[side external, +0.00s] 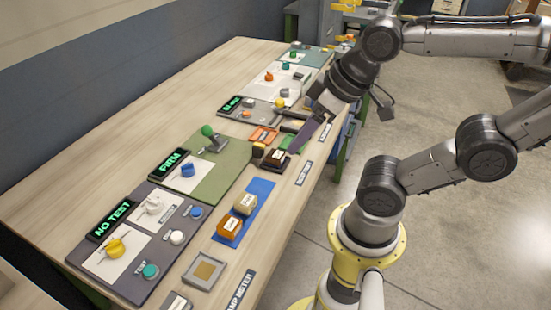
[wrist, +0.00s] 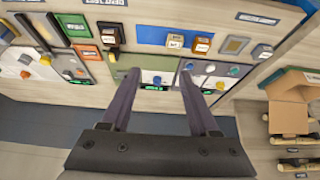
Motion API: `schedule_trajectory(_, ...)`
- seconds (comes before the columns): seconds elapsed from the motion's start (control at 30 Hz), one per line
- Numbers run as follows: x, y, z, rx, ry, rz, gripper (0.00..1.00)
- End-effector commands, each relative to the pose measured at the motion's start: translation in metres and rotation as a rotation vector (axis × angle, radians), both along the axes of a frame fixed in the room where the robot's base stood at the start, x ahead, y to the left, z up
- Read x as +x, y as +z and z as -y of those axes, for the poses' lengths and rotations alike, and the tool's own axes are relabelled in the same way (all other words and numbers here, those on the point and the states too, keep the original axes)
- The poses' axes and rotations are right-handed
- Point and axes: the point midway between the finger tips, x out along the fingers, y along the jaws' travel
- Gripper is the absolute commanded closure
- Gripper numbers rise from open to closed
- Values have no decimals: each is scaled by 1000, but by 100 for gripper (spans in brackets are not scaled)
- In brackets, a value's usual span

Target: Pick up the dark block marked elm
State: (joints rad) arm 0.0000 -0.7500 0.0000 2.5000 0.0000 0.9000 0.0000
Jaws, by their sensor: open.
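A dark brown block (side external: 276,158) with a small pale label lies on the bench, beside the green and orange pads. It also shows in the wrist view (wrist: 108,36), upper left of my fingertips; the label is too small to read, so I cannot confirm that it says elm. My gripper (side external: 290,140) is above the bench close to this block in the side view. In the wrist view my gripper (wrist: 158,72) has its two long dark fingers wide apart with nothing between them.
A blue mat (side external: 262,189) holds a tan block (side external: 245,204) and an orange-brown block (side external: 230,226), both labelled. A square tray (side external: 205,270) lies at the near end. Control panels with knobs and a green lever (side external: 207,131) line the bench's far side.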

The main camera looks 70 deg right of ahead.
Motion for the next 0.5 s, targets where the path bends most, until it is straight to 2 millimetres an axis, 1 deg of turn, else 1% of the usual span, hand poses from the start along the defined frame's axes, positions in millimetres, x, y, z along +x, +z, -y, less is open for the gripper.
schedule_trajectory(0.03, 0, 0, 0, 0, 0, 0, 28)
schedule_trajectory(0.1, 0, 0, 0, 0, 0, 0, 15)
schedule_trajectory(0.13, 0, 0, 0, 0, 0, 0, 12)
schedule_trajectory(0.4, 0, 0, 0, 2, -4, 0, 12)
schedule_trajectory(0.5, -1, 0, 0, 25, -47, -4, 12)
